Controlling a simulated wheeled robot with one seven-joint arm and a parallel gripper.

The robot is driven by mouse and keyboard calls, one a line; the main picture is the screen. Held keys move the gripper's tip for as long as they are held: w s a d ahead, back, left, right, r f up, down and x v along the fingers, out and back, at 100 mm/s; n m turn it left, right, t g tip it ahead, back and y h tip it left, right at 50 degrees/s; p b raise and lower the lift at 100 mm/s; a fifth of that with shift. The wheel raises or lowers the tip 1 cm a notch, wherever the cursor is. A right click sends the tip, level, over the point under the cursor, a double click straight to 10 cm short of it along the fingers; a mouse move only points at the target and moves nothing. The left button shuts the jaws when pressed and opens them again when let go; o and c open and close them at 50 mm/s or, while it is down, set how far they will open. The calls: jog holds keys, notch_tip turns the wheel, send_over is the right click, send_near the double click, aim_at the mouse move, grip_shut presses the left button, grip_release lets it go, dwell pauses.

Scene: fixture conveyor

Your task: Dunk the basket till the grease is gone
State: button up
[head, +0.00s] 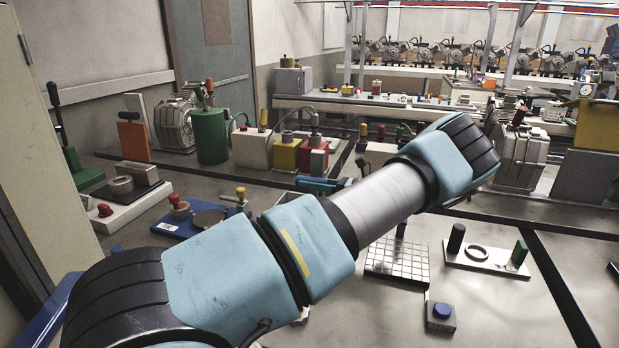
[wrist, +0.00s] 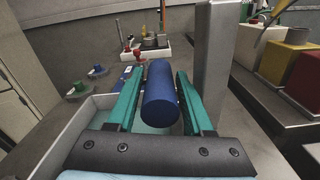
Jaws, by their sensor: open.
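In the wrist view, my gripper (wrist: 160,75) is open, with a green finger on each side of a thick blue cylinder (wrist: 161,103). A narrow gap shows between the cylinder and the right finger; on the left I cannot tell whether they touch. The cylinder looks like a handle, but no basket body shows under it. Beneath lies a pale-walled tank (wrist: 62,140) with teal liquid in it, largely covered by my gripper. No grease can be made out. In the head view my arm hides most of this spot.
A grey upright post (wrist: 211,65) stands close to the right finger. A white tray with small items (wrist: 150,50) lies beyond. Yellow (wrist: 278,60) and red blocks stand at the right. In the head view, a grid plate (head: 398,265) and a white fixture (head: 485,260) sit on the bench.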

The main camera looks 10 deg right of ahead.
jog(key=shift+w+a, duration=0.15)
jog(key=shift+a, duration=0.15)
grip_shut()
dwell(0.3)
dwell(1.0)
